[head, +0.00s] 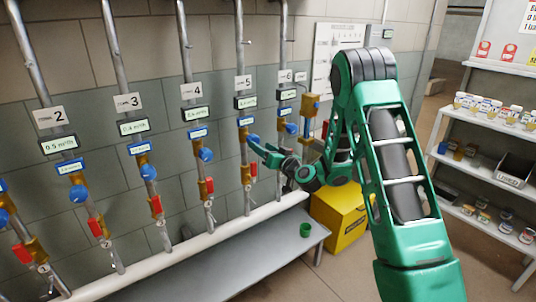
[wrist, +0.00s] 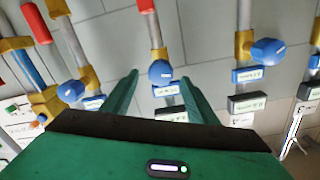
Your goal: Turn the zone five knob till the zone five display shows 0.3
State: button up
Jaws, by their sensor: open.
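The zone five sign (head: 243,82) hangs on a vertical pipe in the head view. Below it is the zone five display (head: 246,102), its digits too small to read. The blue zone five knob (head: 254,139) is lower on the same pipe, partly hidden by my green gripper (head: 262,149). In the wrist view, which is upside down, the knob (wrist: 160,71) shows between the fingertips of my gripper (wrist: 159,77). The fingers are open, one on each side; I cannot tell whether they touch it. The display (wrist: 171,115) shows between the fingers, unreadable.
Neighbouring pipes carry the zone four knob (head: 206,155) and zone six knob (head: 291,128). A red handle (head: 254,169) sits below the zone five knob. A grey bench (head: 270,250) with a green cup (head: 306,230) stands below; a yellow box (head: 340,215) is at its right.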

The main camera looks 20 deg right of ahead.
jog(key=v, duration=0.4)
jog(key=shift+s+d, duration=0.1)
jog(key=shift+s, duration=0.15)
jog(key=s+a+n+g+y, duration=0.15)
jog(key=s+n+g, duration=0.35)
jog(key=s, duration=0.5)
jog(key=s+d+m+g+h, duration=0.2)
jog(key=s+d+m+g, duration=0.1)
jog(key=s, duration=1.1)
jog(key=s+d+r+m+g+h, duration=0.1)
jog(key=s+d+m+g, duration=0.3)
jog(key=s, duration=1)
jog(key=s+d+r+m+g+h, duration=0.1)
jog(key=s+d+m+g+h, duration=0.2)
jog(key=s, duration=1)
jog(key=d+g, duration=0.2)
jog(key=d, duration=0.3)
jog(key=shift+s+d+r+m, duration=0.2)
jog(key=shift+s+m, duration=0.1)
jog(key=shift+s, duration=0.1)
